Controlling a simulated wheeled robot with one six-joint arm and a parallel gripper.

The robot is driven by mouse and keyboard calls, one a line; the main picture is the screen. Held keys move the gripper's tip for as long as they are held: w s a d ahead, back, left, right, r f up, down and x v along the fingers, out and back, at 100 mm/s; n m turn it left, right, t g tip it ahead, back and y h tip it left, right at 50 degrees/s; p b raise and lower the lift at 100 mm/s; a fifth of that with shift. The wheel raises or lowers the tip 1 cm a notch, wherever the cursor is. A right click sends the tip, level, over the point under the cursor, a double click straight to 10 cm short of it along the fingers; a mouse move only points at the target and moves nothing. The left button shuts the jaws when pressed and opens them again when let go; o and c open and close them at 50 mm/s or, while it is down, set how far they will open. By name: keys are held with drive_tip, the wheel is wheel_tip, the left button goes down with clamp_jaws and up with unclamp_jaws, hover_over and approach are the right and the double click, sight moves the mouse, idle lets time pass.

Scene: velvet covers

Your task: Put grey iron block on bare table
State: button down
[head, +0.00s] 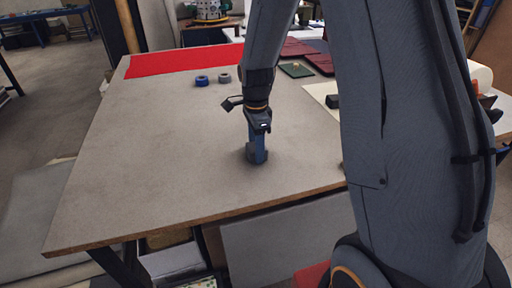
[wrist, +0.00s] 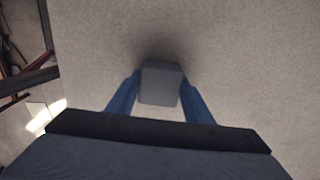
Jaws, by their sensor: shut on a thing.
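The grey iron block (wrist: 161,84) is between the two blue fingers of my gripper (wrist: 157,98) in the wrist view. My gripper is shut on it. In the head view my gripper (head: 257,155) points down at the bare middle of the table (head: 160,160), and the block (head: 250,154) shows partly behind the fingers, low at the table top. A dark shadow lies close around the block. I cannot tell whether its underside touches the table.
A blue roll (head: 202,80) and a grey roll (head: 225,78) stand farther back, near a red cloth (head: 185,60). A green pad (head: 296,70) and dark red covers (head: 300,48) lie at the back right. The table's left and front areas are clear.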

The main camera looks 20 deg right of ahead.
drive_tip(key=c, duration=0.9)
unclamp_jaws()
drive_tip(key=shift+f, duration=0.1)
wheel_tip(320, 180, up, 12)
drive_tip(key=b, duration=0.3)
drive_tip(key=s+f+n, duration=0.2)
drive_tip(key=s+n, duration=0.3)
drive_tip(key=n, duration=0.1)
drive_tip(key=s+f+n, duration=0.3)
drive_tip(key=s+n, duration=0.3)
drive_tip(key=s+f+n+t, duration=0.1)
drive_tip(key=s+f+n, duration=0.2)
drive_tip(key=s+n, duration=0.3)
drive_tip(key=shift+s, duration=0.15)
